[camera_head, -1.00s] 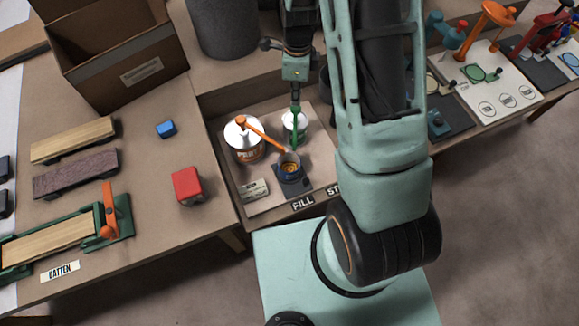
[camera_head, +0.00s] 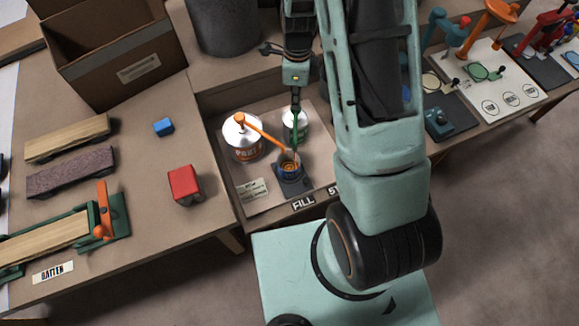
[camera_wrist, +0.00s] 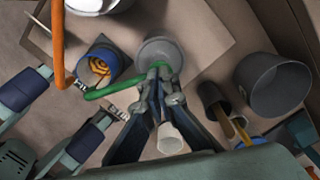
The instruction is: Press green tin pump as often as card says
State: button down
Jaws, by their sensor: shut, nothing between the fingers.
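The green-pump tin (camera_head: 301,122) has a pale lid and stands in the tray on the bench. Its green pump spout (camera_wrist: 118,89) reaches toward a dark blue cup (camera_head: 283,172) with orange stuff inside, which also shows in the wrist view (camera_wrist: 99,66). My gripper (camera_wrist: 160,74) is shut and empty, pointing down at the top of the green pump; the fingers hide the pump head, so I cannot tell whether they touch it. A small card (camera_head: 252,188) lies at the tray's front left; its writing is too small to read.
A white tin with an orange pump (camera_head: 242,142) stands left of the green one, its orange spout also leaning over the cup. FILL and partly hidden labels (camera_head: 303,202) line the tray front. A grey pot (camera_wrist: 274,82) stands near my gripper. A red block (camera_head: 184,184) lies left.

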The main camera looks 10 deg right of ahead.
jog(key=shift+r+p, duration=1.2)
jog(key=shift+r, duration=0.4)
jog(key=shift+f, duration=0.15)
jog(key=shift+f+b, duration=1.2)
jog(key=shift+f, duration=0.3)
jog(key=shift+r+p, duration=1.25)
jog(key=shift+r, duration=0.4)
jog(key=shift+f, duration=0.2)
